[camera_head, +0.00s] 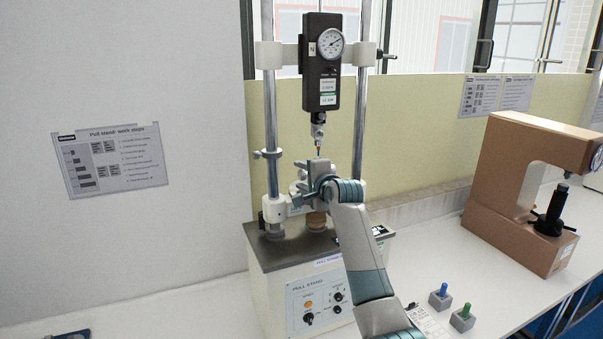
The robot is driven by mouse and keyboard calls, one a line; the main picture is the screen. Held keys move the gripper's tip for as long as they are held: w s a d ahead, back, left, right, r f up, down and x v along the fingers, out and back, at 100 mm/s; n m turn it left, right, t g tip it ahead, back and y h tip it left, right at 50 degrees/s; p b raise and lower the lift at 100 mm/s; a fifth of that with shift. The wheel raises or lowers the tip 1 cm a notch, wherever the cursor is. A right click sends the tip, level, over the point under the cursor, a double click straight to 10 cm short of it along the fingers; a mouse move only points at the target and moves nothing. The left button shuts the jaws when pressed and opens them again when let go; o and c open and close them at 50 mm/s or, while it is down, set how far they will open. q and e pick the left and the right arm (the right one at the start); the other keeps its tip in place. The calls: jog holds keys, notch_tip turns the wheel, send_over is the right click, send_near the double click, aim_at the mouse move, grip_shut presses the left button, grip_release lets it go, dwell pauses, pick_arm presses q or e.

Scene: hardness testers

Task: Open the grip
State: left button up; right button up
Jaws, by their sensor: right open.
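The pull stand (302,299) stands on the white bench, with two upright metal posts and a black force gauge (322,88) between them. A small metal grip (318,131) hangs below the gauge. A thin piece with red and blue colour (318,152) shows just under that grip; its lower end is hidden. My right gripper (317,166) is open, right below this piece and between the posts. It hides part of the stand's lower crosspiece, and I cannot tell whether it touches anything. My left gripper is not in view.
A brown hardness tester (520,190) stands on the bench at the right. Two small grey blocks, one with a blue peg (440,297) and one with a green peg (463,317), sit right of the stand. A work-steps sheet (110,160) hangs on the left wall.

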jog(key=shift+w, duration=0.25)
jog(key=c, duration=1)
jog(key=shift+a+f+b, duration=0.1)
jog(key=shift+f+b, duration=0.15)
jog(key=shift+b, duration=0.25)
jog(key=shift+c, duration=0.2)
jog(key=t+y+b, duration=0.1)
jog(key=t+b, duration=0.2)
jog(key=b, duration=0.5)
jog(key=shift+f, duration=0.15)
jog(key=shift+r+t+b, duration=0.2)
jog(key=shift+t+b, duration=0.3)
jog(key=shift+b, duration=0.2)
jog(key=o, duration=1)
jog(key=shift+s, duration=0.1)
